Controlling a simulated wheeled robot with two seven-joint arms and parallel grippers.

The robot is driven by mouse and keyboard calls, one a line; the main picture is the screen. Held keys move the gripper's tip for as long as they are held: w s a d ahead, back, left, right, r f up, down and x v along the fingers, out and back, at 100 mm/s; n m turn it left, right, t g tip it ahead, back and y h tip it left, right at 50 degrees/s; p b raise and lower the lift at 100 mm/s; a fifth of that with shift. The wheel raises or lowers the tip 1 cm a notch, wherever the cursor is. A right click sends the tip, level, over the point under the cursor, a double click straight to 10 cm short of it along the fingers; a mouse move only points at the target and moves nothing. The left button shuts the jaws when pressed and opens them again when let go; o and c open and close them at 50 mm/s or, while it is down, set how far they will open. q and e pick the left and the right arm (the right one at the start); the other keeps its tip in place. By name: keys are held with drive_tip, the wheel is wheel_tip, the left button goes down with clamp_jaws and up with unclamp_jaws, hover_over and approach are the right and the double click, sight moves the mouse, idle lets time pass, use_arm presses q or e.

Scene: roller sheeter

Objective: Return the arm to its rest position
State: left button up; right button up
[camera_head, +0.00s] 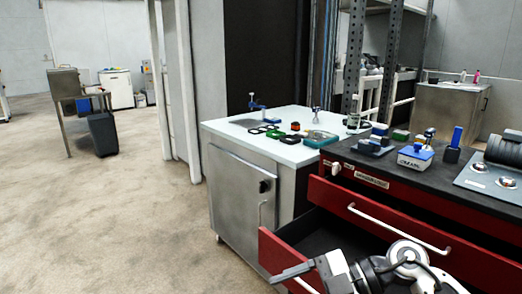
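My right arm comes in from the bottom right, and its gripper (305,271) is at the bottom edge of the view. It is in front of the open red drawer (279,256), near the drawer's left front corner. One flat grey finger points left; the other finger is not clear, so I cannot tell the opening. I see nothing held in it. Whether it touches the drawer is unclear. My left gripper is not in view.
The red cabinet (345,167) has an open drawer with a white handle (398,228). Its dark top holds a blue-and-white box (415,157) and a dark roller device (505,150). A white-topped steel cabinet (232,127) stands left of it. The floor at left is mostly clear.

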drive_tip(key=s+a+r+m+t+y+p, duration=0.1)
drive_tip(key=a+r+m+t+y, duration=0.25)
drive_tip(key=r+t+y, duration=0.3)
drive_tip(key=s+d+f+m+t+h+p, duration=0.2)
drive_tip(key=d+f+m+t+h, duration=0.85)
drive_tip(key=f+m+h, duration=0.65)
drive_tip(key=s+d+f+m+g, duration=0.1)
drive_tip(key=s+f+g, duration=0.3)
drive_tip(key=s, duration=0.4)
drive_tip(key=shift+d+f+m+g, duration=0.15)
drive_tip(key=shift+m+g, duration=0.45)
drive_tip(key=shift+m, duration=0.05)
drive_tip(key=shift+y, duration=0.25)
